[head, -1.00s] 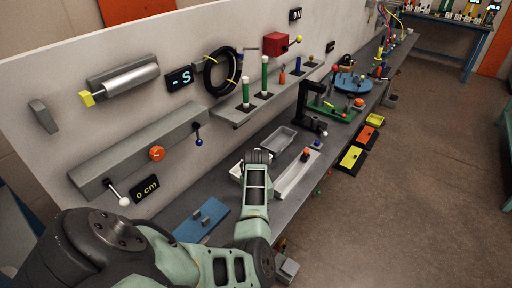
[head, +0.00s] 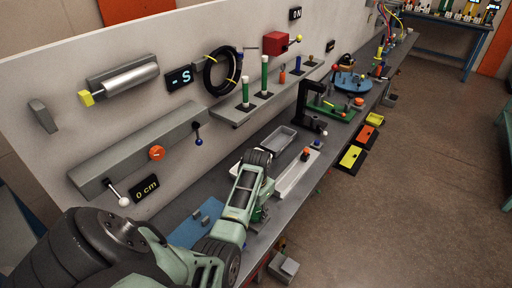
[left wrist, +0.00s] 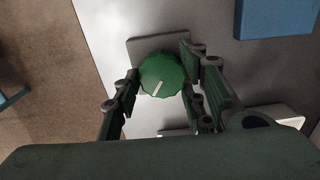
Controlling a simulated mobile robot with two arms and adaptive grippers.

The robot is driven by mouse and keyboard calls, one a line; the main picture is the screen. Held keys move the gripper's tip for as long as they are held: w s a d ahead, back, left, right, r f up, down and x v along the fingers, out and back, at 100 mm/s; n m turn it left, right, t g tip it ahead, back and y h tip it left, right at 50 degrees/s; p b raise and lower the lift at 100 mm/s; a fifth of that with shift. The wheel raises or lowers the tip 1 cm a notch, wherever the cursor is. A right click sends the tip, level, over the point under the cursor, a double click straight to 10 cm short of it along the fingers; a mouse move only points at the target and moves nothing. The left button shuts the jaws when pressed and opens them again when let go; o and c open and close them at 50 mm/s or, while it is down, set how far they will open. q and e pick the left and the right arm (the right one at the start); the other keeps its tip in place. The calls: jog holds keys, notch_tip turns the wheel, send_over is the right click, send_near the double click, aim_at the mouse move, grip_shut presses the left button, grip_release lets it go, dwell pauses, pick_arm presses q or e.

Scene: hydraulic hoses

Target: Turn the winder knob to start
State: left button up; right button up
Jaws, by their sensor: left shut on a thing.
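A round green knob (left wrist: 161,74) with a ribbed edge and a white pointer line sits on a grey square plate (left wrist: 146,44) in the left wrist view. The pointer slants toward the lower left of that picture. My left gripper (left wrist: 160,90) has one finger on each side of the knob and is shut on it. In the head view my left gripper (head: 260,212) is low beside my forearm, at the front edge of the bench. The knob is hidden there. My right gripper is not in view.
A white rail (head: 295,176) with an orange knob (head: 305,154) lies just right of my left arm. A grey tray (head: 280,138) is behind it, and a blue plate (head: 196,222) is on the left. The floor to the right is open.

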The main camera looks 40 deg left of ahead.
pick_arm(q)
jog(key=m, duration=0.5)
jog(key=shift+w+r+m, duration=0.15)
jog(key=shift+r+m, duration=0.05)
jog(key=shift+m, duration=0.2)
jog(key=m, duration=0.4)
jog(key=shift+m, duration=0.4)
jog(key=shift+f+m, duration=0.1)
jog(key=shift+m, duration=0.2)
jog(key=shift+d, duration=0.1)
jog(key=o, duration=1)
jog(key=shift+c, duration=0.2)
jog(key=shift+o, duration=0.7)
jog(key=shift+s, duration=0.2)
